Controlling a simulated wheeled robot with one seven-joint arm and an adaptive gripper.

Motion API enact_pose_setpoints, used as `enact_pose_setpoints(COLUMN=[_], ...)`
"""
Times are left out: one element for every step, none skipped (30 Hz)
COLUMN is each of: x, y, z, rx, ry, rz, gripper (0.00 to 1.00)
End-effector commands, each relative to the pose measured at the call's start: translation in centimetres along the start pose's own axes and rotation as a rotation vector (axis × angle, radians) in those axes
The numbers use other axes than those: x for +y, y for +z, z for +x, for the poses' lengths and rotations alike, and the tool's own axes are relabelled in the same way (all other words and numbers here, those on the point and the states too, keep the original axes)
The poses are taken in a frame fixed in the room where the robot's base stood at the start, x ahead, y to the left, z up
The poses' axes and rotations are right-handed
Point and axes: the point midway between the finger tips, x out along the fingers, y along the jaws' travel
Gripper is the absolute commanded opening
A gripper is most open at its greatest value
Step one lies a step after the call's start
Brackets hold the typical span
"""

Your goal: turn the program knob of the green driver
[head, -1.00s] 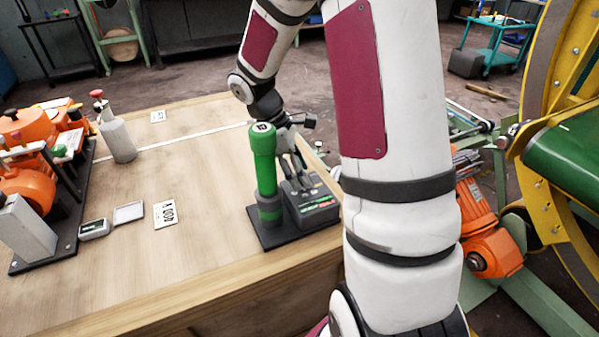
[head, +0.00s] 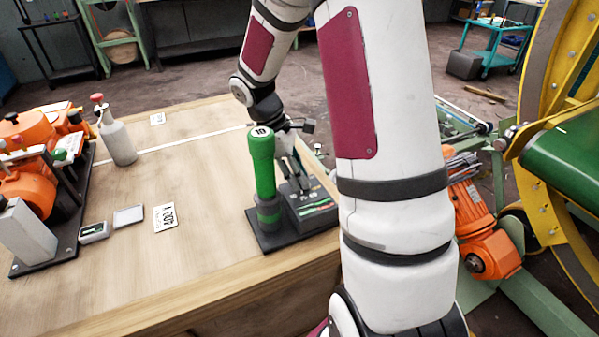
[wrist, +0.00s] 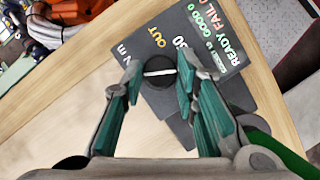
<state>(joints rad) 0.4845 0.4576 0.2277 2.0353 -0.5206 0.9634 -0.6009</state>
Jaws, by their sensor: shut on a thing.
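The green driver (head: 262,170) stands upright in its dark base near the table's right side, with a number on its top cap. Beside it on the same base is the control box (head: 313,210), with green and red lettering on its front edge. In the wrist view the box face (wrist: 215,45) shows printed words. The round black program knob (wrist: 160,72) has a white line across it, lying nearly level in that view. My gripper (wrist: 160,76) is shut on the knob, with one finger on each side. In the head view the gripper (head: 300,183) reaches down to the box; the knob is hidden there.
The wooden table (head: 120,260) is clear in front. A printed card (head: 165,218) and small flat devices (head: 93,231) lie left of the driver. Orange machinery (head: 30,180) and a grey bottle (head: 118,143) stand at the far left.

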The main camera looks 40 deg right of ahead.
Motion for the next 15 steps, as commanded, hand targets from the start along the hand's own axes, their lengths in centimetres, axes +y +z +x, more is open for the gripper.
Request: enact_pose_setpoints(x=[0.01, 0.04, 0.06, 0.07, 0.07, 0.1, 0.15, 0.15, 0.18, 0.21, 0.23, 0.25, 0.24, 0.26, 0.29], y=[0.03, 0.03, 0.04, 0.06, 0.05, 0.06, 0.09, 0.08, 0.1, 0.1, 0.08, 0.07, 0.07, 0.1, 0.11], z=[-0.1, -0.1, -0.12, -0.13, -0.14, -0.12, -0.12, -0.13, -0.12, -0.11, -0.1, -0.1, -0.1, -0.09, -0.09], rx=[0.0, 0.0, 0.0, 0.0, -0.001, -0.001, -0.001, 0.0, 0.0, 0.0, 0.0, 0.0, 0.0, 0.0, 0.0], ry=[-0.013, -0.021, -0.033, -0.042, -0.051, -0.065, -0.073, -0.083, -0.095, -0.104, -0.113, -0.124, -0.133, -0.141, -0.151], rz=[0.03, 0.049, 0.078, 0.1, 0.121, 0.153, 0.175, 0.199, 0.228, 0.25, 0.273, 0.299, 0.32, 0.34, 0.365], gripper=[0.0, 0.0, 0.0, 0.0, 0.0, 0.0, 0.0, 0.0, 0.0, 0.0, 0.0, 0.0, 0.0, 0.0, 0.0])
